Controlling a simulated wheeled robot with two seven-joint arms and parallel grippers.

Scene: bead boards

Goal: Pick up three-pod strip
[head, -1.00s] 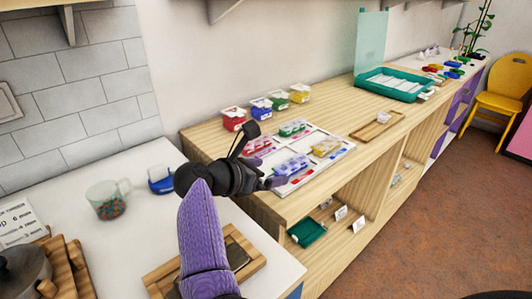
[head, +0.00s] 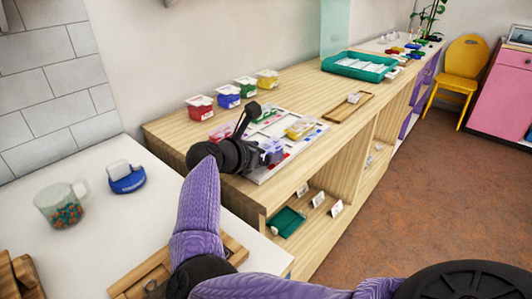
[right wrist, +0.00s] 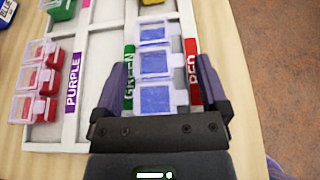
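A strip of three clear-lidded pods with blue contents (right wrist: 155,65) lies on the white, divided board (right wrist: 99,60), between labels reading GREEN and RED. My right gripper (right wrist: 160,80) is open, with its fingers on either side of the strip's near part; I cannot tell whether they touch it. In the head view my right gripper (head: 272,151) is over the near part of the board (head: 290,156) and hides most of the blue strip. A red three-pod strip (right wrist: 40,82) lies to the left, beside the PURPLE label. My left gripper is not in view.
A yellow strip (head: 300,128) lies farther along the board. Red (head: 200,108), blue, green and yellow tubs line the wall side. A wooden tray (head: 349,107) and a teal tray (head: 360,66) stand farther right. A glass jug (head: 62,206) stands on the white counter.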

